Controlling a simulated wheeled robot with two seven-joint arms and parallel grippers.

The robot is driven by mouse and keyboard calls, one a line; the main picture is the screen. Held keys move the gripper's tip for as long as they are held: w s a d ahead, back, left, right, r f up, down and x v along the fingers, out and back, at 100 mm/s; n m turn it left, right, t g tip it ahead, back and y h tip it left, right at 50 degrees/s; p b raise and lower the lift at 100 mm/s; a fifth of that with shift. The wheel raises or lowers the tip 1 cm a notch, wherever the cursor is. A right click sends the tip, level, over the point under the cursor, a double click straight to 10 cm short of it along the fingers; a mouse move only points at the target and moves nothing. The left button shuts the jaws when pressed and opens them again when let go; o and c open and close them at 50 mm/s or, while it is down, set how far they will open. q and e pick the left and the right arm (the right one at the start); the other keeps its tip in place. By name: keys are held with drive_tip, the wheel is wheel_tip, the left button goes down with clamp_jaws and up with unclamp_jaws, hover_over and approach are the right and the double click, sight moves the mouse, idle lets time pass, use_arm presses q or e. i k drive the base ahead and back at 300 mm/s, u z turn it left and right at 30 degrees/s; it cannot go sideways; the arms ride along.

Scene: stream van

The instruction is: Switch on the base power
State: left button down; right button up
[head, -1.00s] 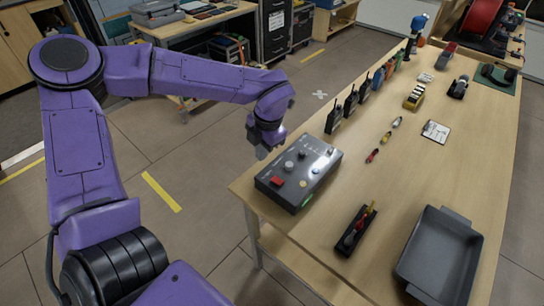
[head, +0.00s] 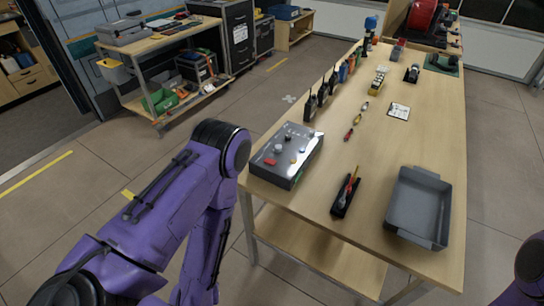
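A grey control box (head: 297,168) sits on the near left part of the wooden table, probably the base unit. Its top carries a red switch or button (head: 270,162), round knobs, a few small coloured buttons and a row of small parts along the far edge. Whether its power is on cannot be told. My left arm's purple links stand left of the box, and the forearm folds downward beside the table; its gripper is out of sight. Only a piece of my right arm shows at the lower right corner; its gripper is out of frame.
Several handheld radios (head: 323,95) stand behind the box along the table's left edge. A tool holder (head: 346,193) and an empty grey tray (head: 417,207) lie to its right. Small coloured cylinders (head: 357,120) and a white card (head: 399,111) lie mid-table. Bare wood separates them.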

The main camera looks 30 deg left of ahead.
sight(269, 161)
drive_tip(key=k, duration=1.2)
drive_tip(key=u, duration=0.95)
drive_tip(key=i, duration=1.25)
drive_tip(key=z, duration=0.7)
drive_tip(key=i, duration=0.3)
drive_tip(key=z, duration=0.35)
